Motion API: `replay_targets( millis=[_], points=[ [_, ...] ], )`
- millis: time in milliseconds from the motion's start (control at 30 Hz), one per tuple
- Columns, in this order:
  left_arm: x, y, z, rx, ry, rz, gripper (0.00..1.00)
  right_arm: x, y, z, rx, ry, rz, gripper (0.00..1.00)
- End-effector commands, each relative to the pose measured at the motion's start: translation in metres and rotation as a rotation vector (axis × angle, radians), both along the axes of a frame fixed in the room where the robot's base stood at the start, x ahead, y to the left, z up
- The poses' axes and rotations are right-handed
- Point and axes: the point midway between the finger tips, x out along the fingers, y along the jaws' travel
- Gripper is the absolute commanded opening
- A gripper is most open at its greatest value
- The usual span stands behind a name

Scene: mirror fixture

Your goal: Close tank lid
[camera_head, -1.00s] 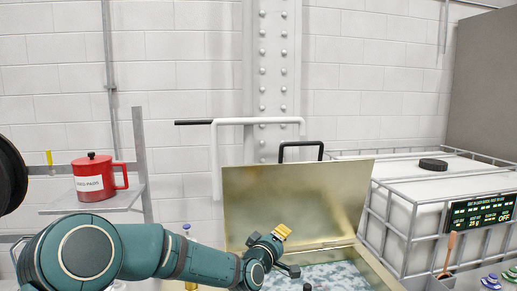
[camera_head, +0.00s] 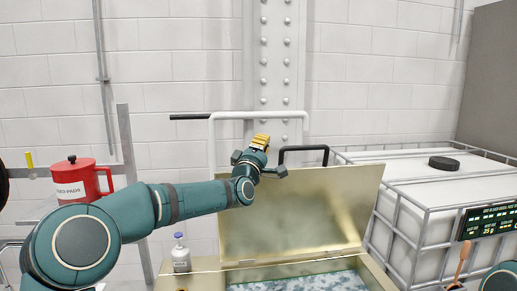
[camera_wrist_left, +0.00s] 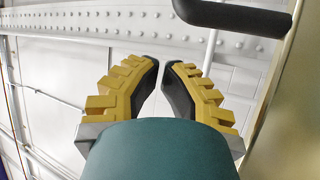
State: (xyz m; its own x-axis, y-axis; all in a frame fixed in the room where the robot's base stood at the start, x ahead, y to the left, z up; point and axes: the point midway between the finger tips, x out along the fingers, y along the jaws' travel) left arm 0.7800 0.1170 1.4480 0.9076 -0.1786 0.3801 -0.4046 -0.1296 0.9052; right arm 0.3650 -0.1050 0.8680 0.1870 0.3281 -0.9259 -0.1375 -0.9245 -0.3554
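The tank (camera_head: 235,277) is at the bottom centre of the head view, with bluish mottled contents. Its brassy lid (camera_head: 325,215) stands open, leaning up at the back, with a black handle (camera_head: 303,150) on its top edge. My left gripper (camera_head: 262,140) is at the lid's top edge, just left of the handle, fingers pointing up. Its yellow-black fingers nearly meet at the tips, with nothing between them. In the left wrist view the fingers (camera_wrist_left: 162,65) lie below and left of the black handle (camera_wrist_left: 235,15), apart from it. My right gripper is not in view.
A white pipe frame with a black bar (camera_head: 190,117) stands behind the lid. A white caged container (camera_head: 430,200) bearing a black cap (camera_head: 444,163) is at right. A red pot (camera_head: 80,182) and a white bottle (camera_head: 180,255) are at left.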

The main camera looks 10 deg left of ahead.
Motion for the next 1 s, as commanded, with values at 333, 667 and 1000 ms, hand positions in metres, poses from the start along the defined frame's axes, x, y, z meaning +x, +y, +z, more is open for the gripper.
replay_targets(
  millis=[333, 667, 1000],
  points=[
    [0.032, -0.007, 0.013, 0.001, 0.001, 0.001, 0.0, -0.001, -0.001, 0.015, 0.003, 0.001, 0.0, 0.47],
    [0.009, -0.028, 0.0, 0.001, 0.001, -0.002, 0.0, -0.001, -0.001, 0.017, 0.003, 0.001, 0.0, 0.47],
    [0.004, -0.032, -0.004, 0.001, 0.001, 0.0, 0.0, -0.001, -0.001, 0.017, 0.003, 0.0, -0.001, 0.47]
  ],
)
